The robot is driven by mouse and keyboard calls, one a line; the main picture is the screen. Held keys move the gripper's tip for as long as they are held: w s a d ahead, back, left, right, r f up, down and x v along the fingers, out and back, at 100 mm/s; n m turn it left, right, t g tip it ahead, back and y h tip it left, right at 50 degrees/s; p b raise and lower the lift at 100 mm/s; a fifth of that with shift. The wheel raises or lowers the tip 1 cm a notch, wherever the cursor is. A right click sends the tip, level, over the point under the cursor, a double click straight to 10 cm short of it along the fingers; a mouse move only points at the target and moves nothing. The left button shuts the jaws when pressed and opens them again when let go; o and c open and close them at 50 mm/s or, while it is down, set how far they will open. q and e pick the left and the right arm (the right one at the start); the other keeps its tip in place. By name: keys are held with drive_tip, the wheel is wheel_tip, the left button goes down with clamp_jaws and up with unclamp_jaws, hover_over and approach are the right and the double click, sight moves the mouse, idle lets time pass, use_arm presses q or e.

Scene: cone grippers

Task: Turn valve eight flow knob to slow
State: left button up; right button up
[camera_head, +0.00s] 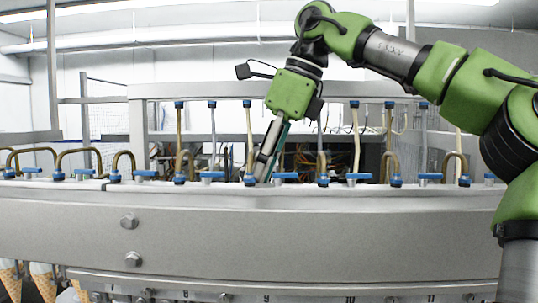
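A row of blue valve knobs runs along the top of the steel beam. One blue knob (285,175) is just right of my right gripper's fingertips, and another blue knob (212,174) is farther left. No readable label sits on the knobs, so I cannot tell which is valve eight. My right gripper (263,176) reaches down from the green arm, tilted, with its tips low near the beam top beside a blue fitting (250,180). I cannot tell whether it touches anything or how far its fingers are apart. My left gripper is out of view.
Curved brass pipes (124,156) and upright tubes (355,140) stand close among the knobs. The steel beam (300,228) spans the front. A numbered rail (300,288) runs below it, with cones (43,280) hanging at lower left.

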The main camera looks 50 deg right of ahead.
drive_tip(key=shift+v, duration=2)
